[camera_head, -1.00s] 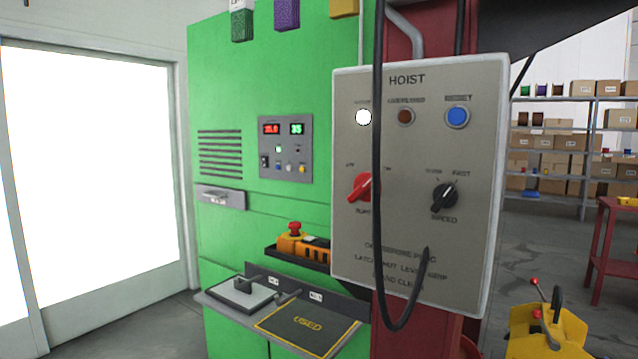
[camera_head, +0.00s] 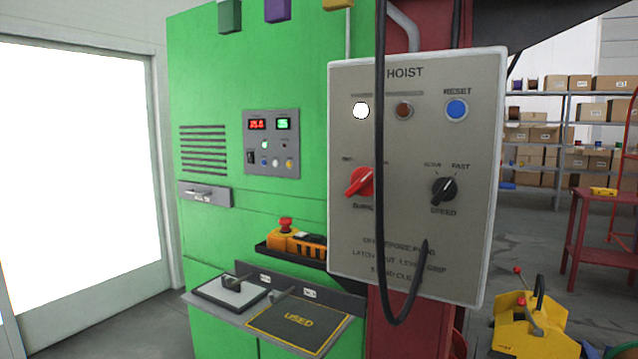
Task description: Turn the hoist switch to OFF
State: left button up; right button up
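The grey hoist panel (camera_head: 415,235) stands at centre right, mounted at a red column. Its red rotary switch (camera_head: 360,182) is on the left of the panel, its handle slanting from lower left to upper right. The labels around it are partly hidden by a black cable and too blurred to read fully. A black speed knob (camera_head: 444,190) sits to its right. A white lamp (camera_head: 361,110), a brown button (camera_head: 404,110) and a blue reset button (camera_head: 457,110) run along the top. Neither of my grippers is in view.
A black cable (camera_head: 380,130) hangs in front of the panel and loops below it. Left is a green cabinet (camera_head: 215,110) with a shelf holding an orange pendant (camera_head: 296,243). A yellow device (camera_head: 528,325) and a red table (camera_head: 605,255) stand at right.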

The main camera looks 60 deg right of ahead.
aim_at(362, 181)
jog(key=i, duration=1.85)
jog(key=z, duration=3.7)
